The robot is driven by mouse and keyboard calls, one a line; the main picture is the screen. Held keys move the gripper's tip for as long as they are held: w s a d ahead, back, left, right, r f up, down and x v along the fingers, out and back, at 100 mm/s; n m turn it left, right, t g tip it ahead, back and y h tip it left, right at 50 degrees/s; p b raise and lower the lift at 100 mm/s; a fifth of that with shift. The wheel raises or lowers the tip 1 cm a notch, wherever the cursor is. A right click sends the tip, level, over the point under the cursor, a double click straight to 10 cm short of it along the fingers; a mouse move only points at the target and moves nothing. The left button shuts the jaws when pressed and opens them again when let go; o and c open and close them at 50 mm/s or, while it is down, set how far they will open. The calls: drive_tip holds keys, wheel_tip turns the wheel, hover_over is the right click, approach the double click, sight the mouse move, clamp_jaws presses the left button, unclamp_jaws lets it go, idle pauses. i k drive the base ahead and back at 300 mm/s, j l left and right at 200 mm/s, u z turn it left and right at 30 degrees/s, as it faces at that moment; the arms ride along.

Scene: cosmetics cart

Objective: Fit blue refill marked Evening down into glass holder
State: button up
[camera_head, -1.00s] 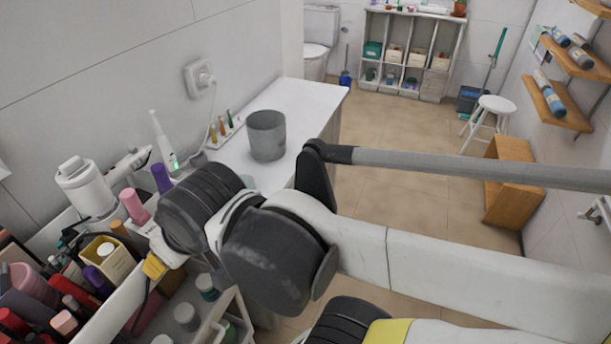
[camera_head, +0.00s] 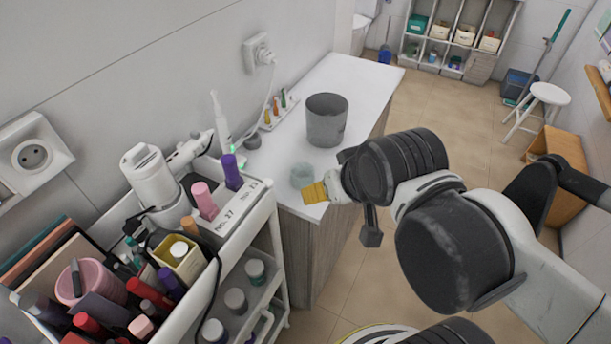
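A small, pale, see-through cup (camera_head: 302,175), which looks like the glass holder, stands near the front edge of the white counter. My gripper (camera_head: 316,193) reaches in from the right, its yellow end just in front of and below the cup in the picture. I cannot tell whether it touches the cup. The fingertips are too small and too hidden to show whether they are open or shut. I cannot make out a blue refill marked Evening; anything held at the gripper's end is unclear.
A grey bin (camera_head: 326,120) stands on the counter (camera_head: 356,77) behind the cup. A rack of small coloured bottles (camera_head: 278,112) and a white electric toothbrush (camera_head: 219,120) are to the left. A crowded cosmetics cart (camera_head: 172,318) fills the lower left.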

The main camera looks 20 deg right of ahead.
sight(302, 174)
drive_tip(key=u, duration=0.5)
drive_tip(key=k+u, duration=0.1)
drive_tip(key=u, duration=0.85)
drive_tip(key=k+u, duration=0.1)
drive_tip(key=u, duration=1.4)
drive_tip(key=j+u, duration=0.15)
drive_tip(key=u, duration=0.3)
drive_tip(key=k+u, duration=0.1)
drive_tip(key=u, duration=0.4)
drive_tip(key=k+l, duration=0.75)
